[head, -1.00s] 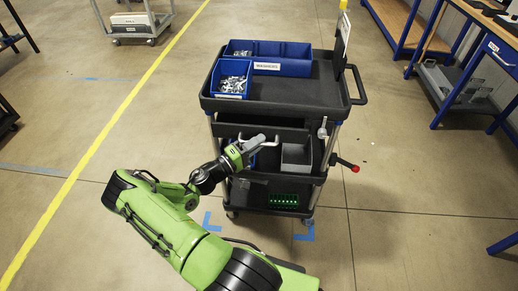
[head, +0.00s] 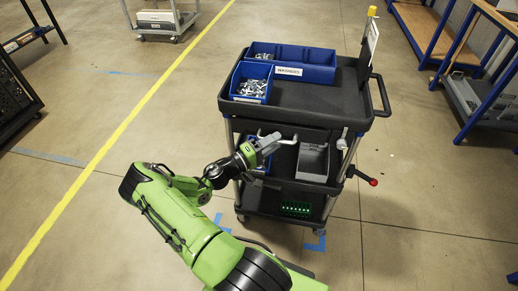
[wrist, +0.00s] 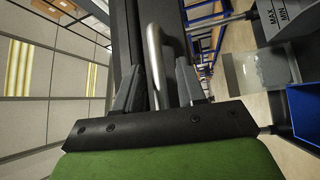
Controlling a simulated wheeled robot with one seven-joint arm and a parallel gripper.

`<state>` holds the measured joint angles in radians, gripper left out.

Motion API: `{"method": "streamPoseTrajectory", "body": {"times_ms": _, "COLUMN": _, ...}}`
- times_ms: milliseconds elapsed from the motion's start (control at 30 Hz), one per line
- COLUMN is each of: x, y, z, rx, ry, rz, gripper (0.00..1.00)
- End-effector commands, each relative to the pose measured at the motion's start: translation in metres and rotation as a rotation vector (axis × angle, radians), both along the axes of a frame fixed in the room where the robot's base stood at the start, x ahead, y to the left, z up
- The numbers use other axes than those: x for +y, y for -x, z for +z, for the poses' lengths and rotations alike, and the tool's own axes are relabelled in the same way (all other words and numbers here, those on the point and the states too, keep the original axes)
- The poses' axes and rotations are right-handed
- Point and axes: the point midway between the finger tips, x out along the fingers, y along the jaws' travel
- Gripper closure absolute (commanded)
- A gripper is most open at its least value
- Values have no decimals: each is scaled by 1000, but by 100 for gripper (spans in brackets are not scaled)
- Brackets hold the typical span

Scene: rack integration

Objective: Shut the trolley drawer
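The trolley (head: 300,110) stands ahead of me, a black cart with grey posts. Its drawer (head: 308,132) is a dark front just under the top tray, with a bent silver handle (head: 288,142). The drawer front looks nearly level with the tray edge; I cannot tell whether a small gap remains. My gripper (head: 272,141) is at the handle, in front of the drawer. In the wrist view my gripper (wrist: 160,88) has its fingers apart, with the silver handle (wrist: 155,50) between them and room beside it. The dark drawer front (wrist: 128,40) lies alongside.
Blue bins (head: 252,82) with metal parts sit on the top tray. A grey bin (head: 312,162) stands on the shelf below. A red-tipped lever (head: 373,182) sticks out at the right. Blue benches (head: 478,95) stand at the far right; the floor left of the trolley is clear.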

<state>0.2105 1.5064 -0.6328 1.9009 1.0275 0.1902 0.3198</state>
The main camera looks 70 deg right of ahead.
Motion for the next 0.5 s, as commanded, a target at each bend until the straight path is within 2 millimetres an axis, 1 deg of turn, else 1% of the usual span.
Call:
{"method": "streamPoseTrajectory", "body": {"times_ms": 300, "x": 73, "y": -49, "z": -11, "rx": 1, "ry": -1, "rz": 9, "gripper": 60}}
{"method": "streamPoseTrajectory", "body": {"times_ms": 400, "x": 94, "y": -63, "z": -14, "rx": 0, "ry": 0, "rz": 8, "gripper": 60}}
{"method": "streamPoseTrajectory", "body": {"times_ms": 500, "x": 110, "y": -72, "z": -17, "rx": -1, "ry": 1, "rz": 6, "gripper": 60}}
